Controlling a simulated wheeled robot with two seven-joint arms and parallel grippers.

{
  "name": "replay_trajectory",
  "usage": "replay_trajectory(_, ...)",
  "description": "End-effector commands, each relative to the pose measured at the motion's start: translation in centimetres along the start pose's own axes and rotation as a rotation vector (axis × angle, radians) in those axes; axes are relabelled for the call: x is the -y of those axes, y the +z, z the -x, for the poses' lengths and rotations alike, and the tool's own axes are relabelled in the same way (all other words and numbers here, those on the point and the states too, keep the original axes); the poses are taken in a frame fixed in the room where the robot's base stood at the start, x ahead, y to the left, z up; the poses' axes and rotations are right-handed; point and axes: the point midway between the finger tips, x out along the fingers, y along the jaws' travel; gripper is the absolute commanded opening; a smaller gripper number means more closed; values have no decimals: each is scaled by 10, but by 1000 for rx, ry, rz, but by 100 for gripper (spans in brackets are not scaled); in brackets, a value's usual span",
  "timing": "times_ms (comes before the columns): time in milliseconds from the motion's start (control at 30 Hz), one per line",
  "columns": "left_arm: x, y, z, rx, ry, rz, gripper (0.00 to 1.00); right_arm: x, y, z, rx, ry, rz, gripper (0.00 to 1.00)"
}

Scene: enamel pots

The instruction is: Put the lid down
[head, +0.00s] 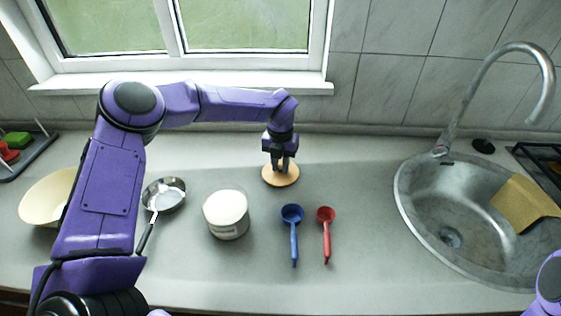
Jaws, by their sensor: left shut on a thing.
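A round, tan, wood-like lid (270,179) is at the back middle of the counter, below the window's right side. My left gripper (281,168) points down and is shut on the lid at its middle; the fingers hide the part they grip. The lid looks level and at or just above the counter; I cannot tell whether it touches. A white pot (227,217) stands in front and to the left of the lid, apart from it. Only a piece of my right arm shows at the lower right edge; its gripper is out of view.
A blue scoop (293,232) and a red scoop (326,233) lie in front of the lid. A small metal pan (167,193) and a cream bowl (42,199) are at left. A sink (412,222) with a tan cloth (523,203) is at right. Counter between lid and sink is clear.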

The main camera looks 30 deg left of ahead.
Motion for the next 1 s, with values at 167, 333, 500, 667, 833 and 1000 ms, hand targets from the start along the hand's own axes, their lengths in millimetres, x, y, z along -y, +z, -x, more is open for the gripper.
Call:
replay_trajectory(167,0,0,0,1,0,0,0,0,0,-1,0,0,0,43)
replay_trajectory(333,0,0,-3,0,0,0,40,0,1,-3,0,0,0,43)
replay_trajectory(500,0,0,-3,0,0,0,49,0,1,-3,0,0,0,43)
replay_trajectory(667,0,0,0,1,0,-1,49,0,0,-1,0,0,0,43)
replay_trajectory(833,0,1,23,7,-1,-1,49,1,2,-6,-1,0,0,43)
replay_trajectory(1000,1,1,68,7,-1,-1,49,1,5,-13,0,0,0,43)
